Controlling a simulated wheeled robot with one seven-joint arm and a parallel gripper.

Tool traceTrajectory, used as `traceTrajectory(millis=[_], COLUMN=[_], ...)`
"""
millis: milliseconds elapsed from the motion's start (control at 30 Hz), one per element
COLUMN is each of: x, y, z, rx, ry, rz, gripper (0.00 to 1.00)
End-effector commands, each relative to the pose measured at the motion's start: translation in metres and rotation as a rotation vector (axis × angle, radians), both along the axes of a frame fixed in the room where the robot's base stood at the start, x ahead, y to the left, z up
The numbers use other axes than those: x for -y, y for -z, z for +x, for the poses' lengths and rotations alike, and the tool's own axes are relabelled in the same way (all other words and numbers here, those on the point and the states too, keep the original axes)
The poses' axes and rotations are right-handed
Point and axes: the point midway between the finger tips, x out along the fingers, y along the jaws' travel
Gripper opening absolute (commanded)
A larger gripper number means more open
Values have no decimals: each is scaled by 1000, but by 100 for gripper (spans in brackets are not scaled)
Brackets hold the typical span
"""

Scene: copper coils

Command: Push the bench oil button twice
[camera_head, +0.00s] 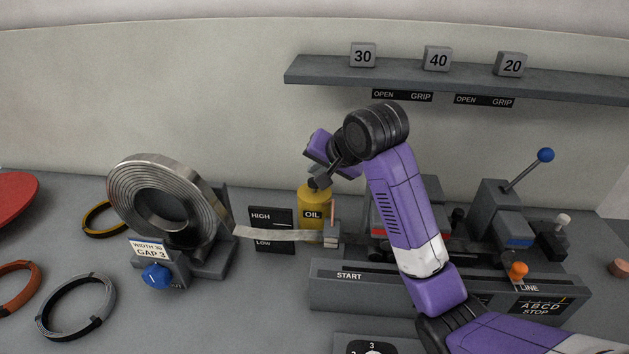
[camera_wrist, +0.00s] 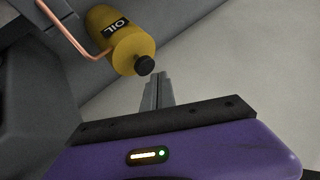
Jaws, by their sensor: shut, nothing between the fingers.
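The bench oiler is a yellow can (camera_head: 312,212) labelled OIL, standing at the back of the bench behind the metal strip. In the wrist view the yellow can (camera_wrist: 118,38) shows with a black button (camera_wrist: 144,65) on its end and a copper-coloured spout beside it. My gripper (camera_head: 319,182) is shut and empty, with its fingers just over the can's top in the head view. In the wrist view my gripper (camera_wrist: 156,82) has its fingertips close beside the black button. I cannot tell whether they touch it. In the head view the fingers hide the button.
A metal coil (camera_head: 163,205) stands left, its strip (camera_head: 275,234) running right to the machine. A HIGH/LOW panel (camera_head: 271,228) is beside the can. A blue-knobbed lever (camera_head: 545,155) stands right. A shelf (camera_head: 450,80) with numbered blocks hangs above.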

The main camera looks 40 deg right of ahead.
Motion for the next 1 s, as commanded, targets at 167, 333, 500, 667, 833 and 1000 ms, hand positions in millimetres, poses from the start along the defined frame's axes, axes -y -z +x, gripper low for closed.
traceTrajectory(millis=[167, 333, 500, 667, 833, 1000], x=[0, 0, 0, 0, -1, 0], y=[0, 0, 0, 2, 8, 8], z=[0, 0, 0, 0, 0, 0], rx=[0, 0, 0, 0, 0, 0], ry=[0, 0, 0, 0, -2, 0], rz=[0, 0, 0, 1, 2, 0], gripper=[0, 0, 0, 0, 0, 0])
